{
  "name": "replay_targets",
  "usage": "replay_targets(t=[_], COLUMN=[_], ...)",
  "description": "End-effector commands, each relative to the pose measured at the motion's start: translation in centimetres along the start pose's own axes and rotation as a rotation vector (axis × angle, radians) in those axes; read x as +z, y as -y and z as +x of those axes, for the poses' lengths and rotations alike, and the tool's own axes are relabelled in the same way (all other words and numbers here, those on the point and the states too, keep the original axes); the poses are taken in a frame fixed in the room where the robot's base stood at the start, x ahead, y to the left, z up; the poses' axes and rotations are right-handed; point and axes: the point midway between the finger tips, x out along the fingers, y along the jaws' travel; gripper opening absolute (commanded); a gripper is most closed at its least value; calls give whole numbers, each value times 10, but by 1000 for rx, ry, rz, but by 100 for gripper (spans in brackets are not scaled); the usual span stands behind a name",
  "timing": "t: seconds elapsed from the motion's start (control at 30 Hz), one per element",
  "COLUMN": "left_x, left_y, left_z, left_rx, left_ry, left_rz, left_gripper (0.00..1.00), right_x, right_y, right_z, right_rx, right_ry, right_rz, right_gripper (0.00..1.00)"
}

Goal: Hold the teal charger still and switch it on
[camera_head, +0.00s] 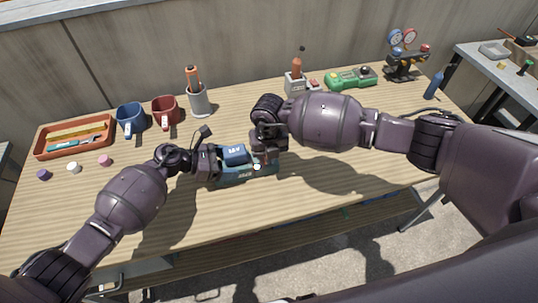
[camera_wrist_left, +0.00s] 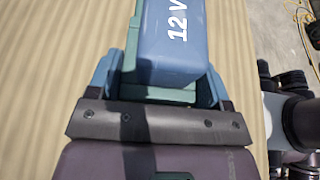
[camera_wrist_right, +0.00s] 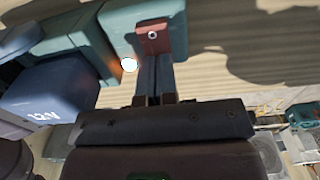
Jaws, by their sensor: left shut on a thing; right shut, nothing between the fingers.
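The teal charger (camera_head: 232,178) stands on the table between my grippers, with a blue battery (camera_head: 235,153) seated on it; its "12 V" label shows in the left wrist view (camera_wrist_left: 178,25). My left gripper (camera_head: 217,166) is shut on the charger's left end, one finger on each side (camera_wrist_left: 158,80). My right gripper (camera_wrist_right: 155,65) is shut and empty at the charger's other end. Its tips are at a dark red switch part (camera_wrist_right: 153,37) and seem to touch it. A round lamp (camera_wrist_right: 129,65) beside the tips glows white with an orange halo.
Several small caps lie at left, including a pink one (camera_head: 105,160). The table front is clear.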

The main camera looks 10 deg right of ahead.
Motion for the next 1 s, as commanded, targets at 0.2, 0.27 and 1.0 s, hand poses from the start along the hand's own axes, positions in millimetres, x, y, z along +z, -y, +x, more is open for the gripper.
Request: replay_targets(t=[0.2, 0.27, 1.0], left_x=[4, 4, 5], left_y=[2, 2, 2], left_z=[4, 4, 5], left_rx=[-12, -12, -14], left_ry=[12, 13, 14], left_rz=[8, 8, 8], left_gripper=[33, 33, 34], right_x=[-9, -9, 2], right_y=[2, 1, 1], right_z=[17, 17, 14], right_rx=[-6, -6, -6], right_ry=[-23, -23, -21], right_rz=[2, 2, 1], right_gripper=[0, 0, 0])
